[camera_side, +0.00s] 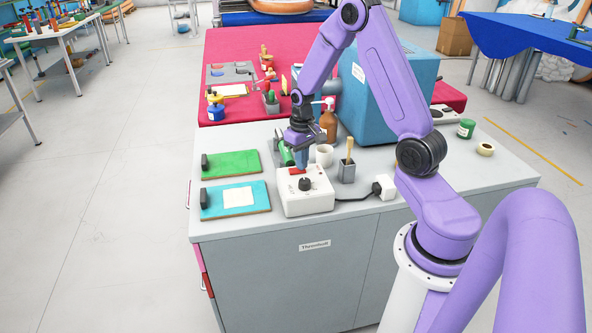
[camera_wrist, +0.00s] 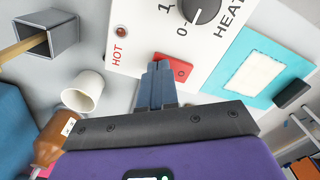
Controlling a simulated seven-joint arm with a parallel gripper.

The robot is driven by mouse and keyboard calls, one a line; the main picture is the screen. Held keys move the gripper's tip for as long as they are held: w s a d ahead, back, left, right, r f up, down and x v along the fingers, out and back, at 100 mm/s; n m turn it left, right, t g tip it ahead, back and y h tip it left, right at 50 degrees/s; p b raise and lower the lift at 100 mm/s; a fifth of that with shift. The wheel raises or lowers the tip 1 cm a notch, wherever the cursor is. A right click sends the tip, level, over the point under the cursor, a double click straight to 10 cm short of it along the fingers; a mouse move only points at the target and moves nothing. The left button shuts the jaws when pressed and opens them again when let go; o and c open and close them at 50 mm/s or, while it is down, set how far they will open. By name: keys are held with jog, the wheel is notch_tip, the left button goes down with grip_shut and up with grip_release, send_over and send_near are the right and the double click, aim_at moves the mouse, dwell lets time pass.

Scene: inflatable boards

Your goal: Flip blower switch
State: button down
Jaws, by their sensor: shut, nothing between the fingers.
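A white control box (camera_side: 307,205) stands near the front edge of the grey cabinet top. It carries a black round knob (camera_side: 305,184) and a red rocker switch (camera_side: 296,171). In the wrist view the switch (camera_wrist: 183,72) shows beside the knob (camera_wrist: 201,9), a small red HOT lamp (camera_wrist: 121,31) and the printed word HEAT. My gripper (camera_side: 301,164) points down over the switch. In the wrist view its shut, empty fingertips (camera_wrist: 158,66) overlap and partly hide the switch. I cannot tell whether they touch it.
A white cup (camera_side: 324,155), a grey holder (camera_side: 347,172) with a wooden stick and a brown bottle (camera_side: 328,122) stand close behind the box. A green board (camera_side: 230,164) and a blue board (camera_side: 221,200) lie left. A black cable (camera_side: 352,199) runs right to a white plug.

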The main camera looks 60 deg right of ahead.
jog(key=shift+r, duration=3.3)
jog(key=s+a+r+n, duration=0.3)
jog(key=s+a+n, duration=0.1)
jog(key=a, duration=0.5)
jog(key=s+a+r+n, duration=0.2)
jog(key=s+a+n, duration=0.15)
jog(key=a, duration=0.55)
jog(key=s+a+r+n, duration=0.1)
jog(key=s+a+n, duration=0.2)
jog(key=s, duration=0.6)
jog(key=s+a+r+n, duration=0.1)
jog(key=s+a+n, duration=0.1)
jog(key=s+n, duration=0.3)
jog(key=s, duration=0.3)
jog(key=shift+s+a+r, duration=0.15)
jog(key=shift+s+a, duration=0.25)
